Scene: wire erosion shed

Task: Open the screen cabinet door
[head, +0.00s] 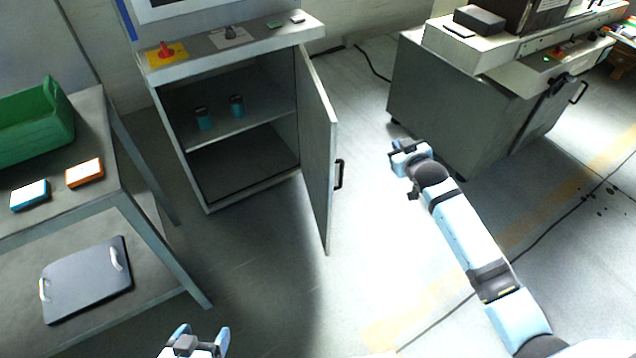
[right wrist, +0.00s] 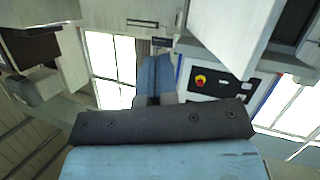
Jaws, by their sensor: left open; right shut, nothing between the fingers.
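The screen cabinet (head: 240,190) stands at the upper middle of the head view. Its grey door (head: 318,150) hangs wide open on the right side, swung out toward me, with a dark bar handle (head: 339,174) on its outer face. My right gripper (head: 403,160) is shut and empty, to the right of the handle and clear of the door. In the right wrist view its blue fingers (right wrist: 154,78) show with nothing between them. My left gripper (head: 194,342) is open and empty at the bottom edge of the head view, far from the door.
A grey table (head: 105,190) at left holds a green crate (head: 62,110) and two small boxes. A grey machine (head: 450,110) stands behind my right gripper. Floor between door and right arm is clear.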

